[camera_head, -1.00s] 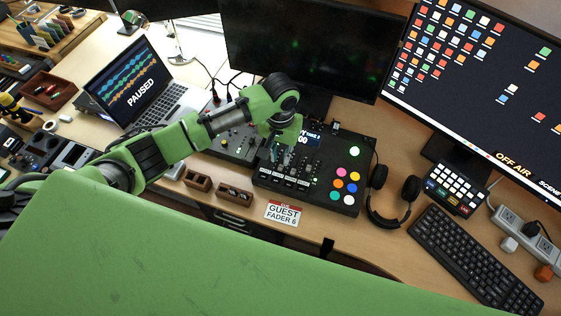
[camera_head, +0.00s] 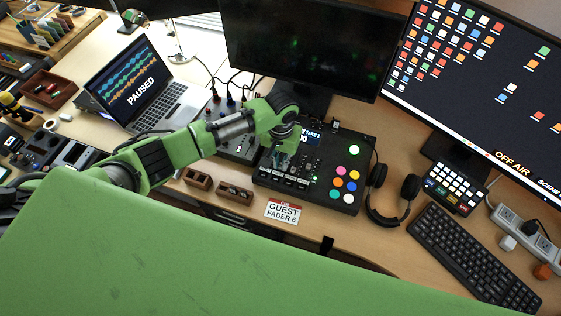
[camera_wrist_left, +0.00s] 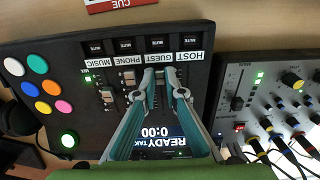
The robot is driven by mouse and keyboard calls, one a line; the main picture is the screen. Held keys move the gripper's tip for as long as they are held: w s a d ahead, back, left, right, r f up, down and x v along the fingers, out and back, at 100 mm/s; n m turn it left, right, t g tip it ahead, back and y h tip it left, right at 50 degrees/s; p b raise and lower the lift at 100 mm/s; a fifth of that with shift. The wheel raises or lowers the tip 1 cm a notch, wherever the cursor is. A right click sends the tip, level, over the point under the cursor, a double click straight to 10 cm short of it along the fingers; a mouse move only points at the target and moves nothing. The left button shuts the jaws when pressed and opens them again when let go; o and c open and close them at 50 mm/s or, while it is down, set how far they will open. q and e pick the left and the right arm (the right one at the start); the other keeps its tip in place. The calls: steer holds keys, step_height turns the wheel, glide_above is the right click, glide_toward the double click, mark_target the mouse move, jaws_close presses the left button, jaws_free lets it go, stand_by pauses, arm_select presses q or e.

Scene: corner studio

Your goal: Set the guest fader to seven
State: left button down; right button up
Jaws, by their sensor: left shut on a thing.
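The black mixer (camera_head: 318,190) lies on the desk with a row of faders labelled music, phone, guest and host. It shows upside down in the left wrist view (camera_wrist_left: 60,60). My left gripper (camera_wrist_left: 160,76) has its fingertips in the guest column, just past the guest label (camera_wrist_left: 161,57), and is shut on the guest fader's cap, which the fingers mostly hide. In the head view the left gripper (camera_head: 279,160) is over the fader area. A cue card (camera_head: 284,212) in front of the mixer reads GUEST FADER 6. My right gripper is out of view.
A second mixer (camera_wrist_left: 265,100) stands close beside this one. The phone fader cap (camera_wrist_left: 132,79) is close to the fingers. Colored round buttons (camera_head: 345,178), headphones (camera_head: 408,190) and a keyboard (camera_head: 470,258) are to the right. A monitor (camera_head: 300,50) stands behind.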

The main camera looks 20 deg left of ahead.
arm_select(q)
steer(key=w+b, duration=0.2)
steer(key=w, duration=0.2)
steer(key=shift+f, duration=0.15)
steer(key=shift+w, duration=0.45)
steer(key=shift+s, duration=0.1)
steer(key=c, duration=2.4)
jaws_free()
steer(key=shift+r, duration=0.3)
step_height(320, 180, up, 12)
steer(key=shift+f, duration=0.15)
